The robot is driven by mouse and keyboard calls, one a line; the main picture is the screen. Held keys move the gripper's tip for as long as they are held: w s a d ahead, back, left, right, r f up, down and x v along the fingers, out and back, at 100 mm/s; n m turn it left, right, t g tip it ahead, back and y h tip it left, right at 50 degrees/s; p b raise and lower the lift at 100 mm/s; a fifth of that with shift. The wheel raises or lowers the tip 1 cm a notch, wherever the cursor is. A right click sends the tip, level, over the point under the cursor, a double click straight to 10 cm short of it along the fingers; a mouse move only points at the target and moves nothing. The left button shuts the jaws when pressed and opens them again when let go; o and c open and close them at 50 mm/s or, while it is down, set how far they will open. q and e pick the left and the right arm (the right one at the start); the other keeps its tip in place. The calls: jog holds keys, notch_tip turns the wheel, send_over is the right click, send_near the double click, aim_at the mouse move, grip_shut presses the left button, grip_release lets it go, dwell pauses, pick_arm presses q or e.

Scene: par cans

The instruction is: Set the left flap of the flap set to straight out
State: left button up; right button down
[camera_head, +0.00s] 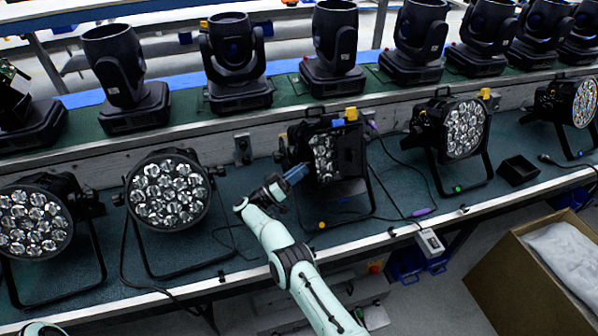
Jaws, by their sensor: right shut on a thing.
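The flap set (350,150) is on the front of the middle par can (323,160) on the bench. A dark flap covers the right part of its lens, and the lens cells show to the left of it. The left flap (297,143) shows as a narrow dark edge at the lamp's left side, and its exact angle is hard to tell. My right gripper (297,174) reaches up from below to this left edge and is shut on the left flap. The fingertips partly hide the contact. My left gripper is not in view.
Par cans stand on both sides, two at left (168,190) and others at right (465,130). Moving-head lights (235,60) line the shelf behind. Cables lie on the bench (405,190). A cardboard box (510,275) stands at lower right, and a small black box (518,170) is on the bench.

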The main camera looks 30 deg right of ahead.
jog(key=c, duration=1.1)
grip_release()
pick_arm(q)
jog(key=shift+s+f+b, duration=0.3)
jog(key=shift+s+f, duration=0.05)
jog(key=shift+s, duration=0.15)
pick_arm(e)
notch_tip(320, 180, up, 20)
jog(key=shift+r, duration=0.1)
